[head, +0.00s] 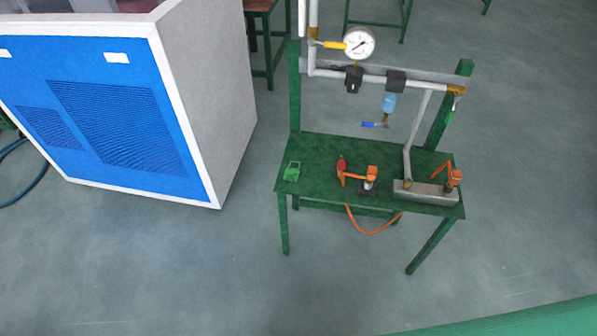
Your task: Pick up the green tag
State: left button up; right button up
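The green tag (292,171) lies on the left end of a small dark green table (325,155), near its left edge. It is a lighter green than the tabletop, and nothing touches it or covers it. Neither of my grippers shows in the head view.
On the table stand an orange-handled valve (369,176) with a red part and a grey metal block (425,192). Pipes with a round gauge (358,43) rise behind. A blue and white cabinet (120,110) stands left. The floor in front (200,270) is clear.

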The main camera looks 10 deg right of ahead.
aim_at(291, 174)
jog(key=i+j+z, duration=0.65)
jog(key=i+j, duration=0.1)
jog(key=j, duration=0.1)
